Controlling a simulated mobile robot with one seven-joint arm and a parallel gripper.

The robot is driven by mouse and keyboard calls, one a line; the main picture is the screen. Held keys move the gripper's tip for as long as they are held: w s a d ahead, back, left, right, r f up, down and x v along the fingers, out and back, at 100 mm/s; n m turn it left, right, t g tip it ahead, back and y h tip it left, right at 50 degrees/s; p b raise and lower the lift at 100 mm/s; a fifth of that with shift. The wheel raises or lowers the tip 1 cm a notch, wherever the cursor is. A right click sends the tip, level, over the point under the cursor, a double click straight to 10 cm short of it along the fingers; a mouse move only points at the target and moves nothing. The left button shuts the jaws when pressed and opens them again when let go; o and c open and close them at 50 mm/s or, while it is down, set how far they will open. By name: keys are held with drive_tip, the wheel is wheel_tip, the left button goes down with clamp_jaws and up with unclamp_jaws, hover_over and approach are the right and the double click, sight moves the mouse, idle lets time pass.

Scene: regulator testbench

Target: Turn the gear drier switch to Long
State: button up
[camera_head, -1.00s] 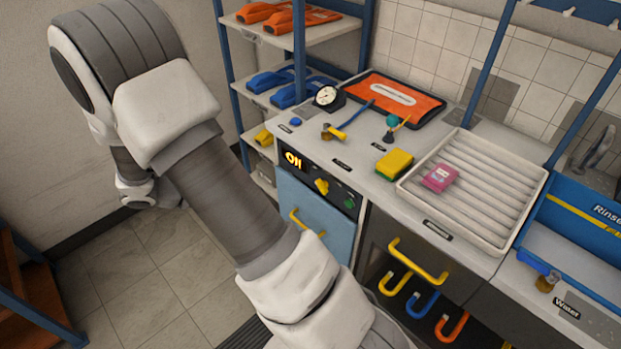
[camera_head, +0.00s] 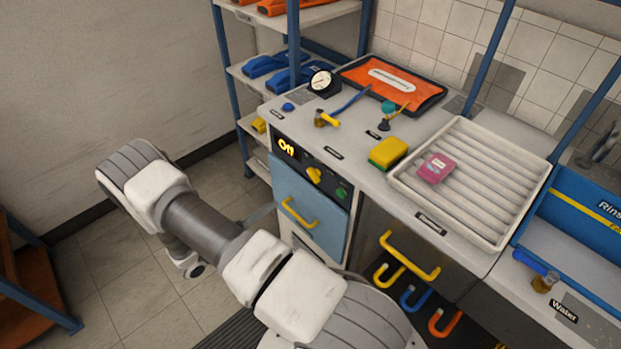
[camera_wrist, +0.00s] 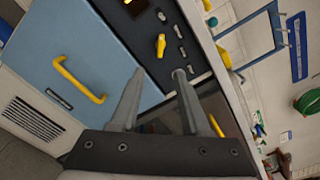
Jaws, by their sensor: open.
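The gear drier is a cabinet with a light blue door (camera_head: 307,208) and a dark control panel above it. Its lit display (camera_head: 286,147) reads "Off". The yellow switch (camera_head: 314,175) sits on the panel right of the display. In the wrist view the yellow switch (camera_wrist: 161,45) lies just beyond my fingertips, roughly between them in the picture. My gripper (camera_wrist: 157,73) is open and empty, with its fingers apart from the switch. In the head view my arm extends left of the cabinet, and my gripper is mostly hidden behind it.
A green button (camera_head: 341,193) is right of the switch. A yellow door handle (camera_head: 299,213) sticks out below the panel. The counter above holds a gauge (camera_head: 321,82), a yellow sponge (camera_head: 389,153) and a white drying tray (camera_head: 470,200). Floor left of the cabinet is open.

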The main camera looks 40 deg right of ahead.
sight(311, 178)
drive_tip(key=d, duration=1)
drive_tip(key=w+d, duration=0.1)
drive_tip(key=d, duration=0.4)
drive_tip(key=shift+w+d, duration=0.1)
drive_tip(key=shift+d, duration=0.3)
clamp_jaws()
